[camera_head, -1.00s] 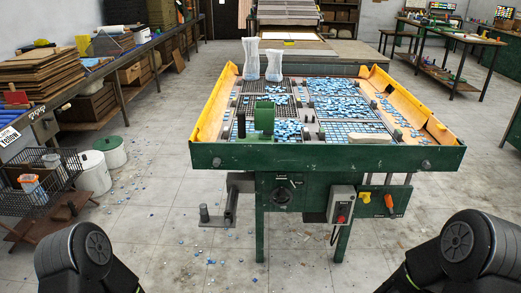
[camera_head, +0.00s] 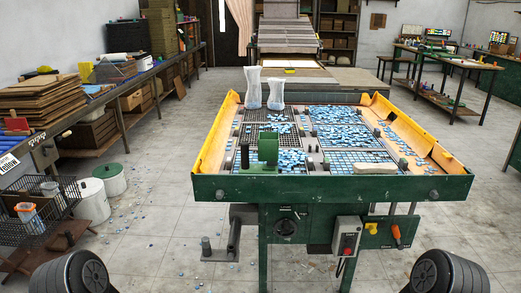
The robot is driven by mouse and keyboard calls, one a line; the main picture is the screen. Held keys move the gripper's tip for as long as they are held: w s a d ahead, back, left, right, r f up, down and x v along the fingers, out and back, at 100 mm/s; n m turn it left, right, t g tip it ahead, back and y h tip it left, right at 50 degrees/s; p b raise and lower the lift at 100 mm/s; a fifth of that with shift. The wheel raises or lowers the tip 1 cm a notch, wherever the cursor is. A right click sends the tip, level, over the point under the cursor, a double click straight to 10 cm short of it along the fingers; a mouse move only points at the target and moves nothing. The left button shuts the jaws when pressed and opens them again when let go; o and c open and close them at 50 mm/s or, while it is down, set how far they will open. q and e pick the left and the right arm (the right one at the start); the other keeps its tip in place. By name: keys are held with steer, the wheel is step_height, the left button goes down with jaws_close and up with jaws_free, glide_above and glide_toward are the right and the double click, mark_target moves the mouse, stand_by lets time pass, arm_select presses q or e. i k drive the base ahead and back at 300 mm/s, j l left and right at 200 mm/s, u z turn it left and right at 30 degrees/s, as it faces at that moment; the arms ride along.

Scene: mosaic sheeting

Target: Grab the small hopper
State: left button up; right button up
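A small green hopper (camera_head: 267,149) stands upright on the left front part of the green sorting table (camera_head: 330,189), close to its front rim. Blue mosaic tiles lie on the grid around it. Only dark rounded parts of my arms show at the bottom left and bottom right corners. Neither gripper is in view, and nothing of mine touches the hopper.
Two clear bags (camera_head: 253,88) of tiles stand at the table's back left. A pale block (camera_head: 375,168) lies near the front right. A control box (camera_head: 346,236) hangs below the front rim. A wire basket (camera_head: 42,212) and white buckets (camera_head: 92,200) stand at left.

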mark_target(268, 142)
steer(key=i+j, duration=0.85)
steer(key=i, duration=0.15)
steer(key=z, duration=1.75)
